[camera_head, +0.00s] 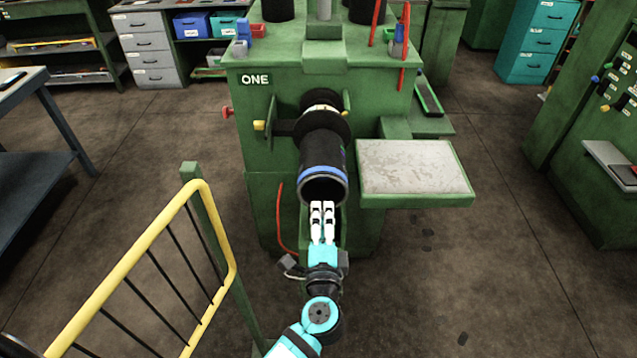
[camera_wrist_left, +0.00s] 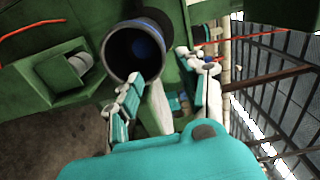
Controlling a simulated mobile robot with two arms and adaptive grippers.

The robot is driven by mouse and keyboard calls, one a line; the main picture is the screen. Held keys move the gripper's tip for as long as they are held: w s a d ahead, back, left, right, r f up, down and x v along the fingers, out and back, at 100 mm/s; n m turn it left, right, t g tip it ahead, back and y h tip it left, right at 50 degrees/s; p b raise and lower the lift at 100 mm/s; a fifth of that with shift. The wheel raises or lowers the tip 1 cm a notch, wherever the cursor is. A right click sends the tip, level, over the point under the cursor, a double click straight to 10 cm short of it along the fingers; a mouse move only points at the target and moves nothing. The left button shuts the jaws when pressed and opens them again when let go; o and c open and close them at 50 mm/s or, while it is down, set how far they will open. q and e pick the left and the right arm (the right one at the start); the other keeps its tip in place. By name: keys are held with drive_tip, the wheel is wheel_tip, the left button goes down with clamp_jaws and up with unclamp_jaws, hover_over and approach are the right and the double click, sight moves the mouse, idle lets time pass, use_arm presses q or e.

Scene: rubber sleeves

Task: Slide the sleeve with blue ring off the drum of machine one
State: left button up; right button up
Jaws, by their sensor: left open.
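The black sleeve with a blue ring (camera_head: 321,163) sits around the drum of the green machine labelled ONE (camera_head: 330,85). Its open end faces me, with the blue ring near that end. My left gripper (camera_head: 322,206) is just in front of and slightly below the sleeve's open end. In the left wrist view its fingers (camera_wrist_left: 160,85) are spread and hold nothing; I cannot tell whether one touches the rim. My right gripper is not in view.
A metal-topped green side table (camera_head: 415,168) juts out right of the sleeve. A yellow railing (camera_head: 130,270) stands at the left front. A blue-grey workbench (camera_head: 30,120) is at far left. Another green machine (camera_head: 595,130) stands at the right. The floor at front right is clear.

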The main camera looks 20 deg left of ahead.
use_arm(q)
approach(323, 171)
drive_tip(key=w, duration=0.3)
drive_tip(key=x, duration=0.3)
drive_tip(key=f+b+x, duration=0.1)
drive_tip(key=x, duration=0.1)
drive_tip(key=shift+w+a, duration=0.2)
drive_tip(key=shift+a, duration=0.3)
drive_tip(key=shift+w+a+r+b, duration=0.15)
drive_tip(key=shift+w+b, duration=0.15)
drive_tip(key=shift+w, duration=0.45)
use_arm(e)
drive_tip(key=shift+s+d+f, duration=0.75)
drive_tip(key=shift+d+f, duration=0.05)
use_arm(q)
clamp_jaws()
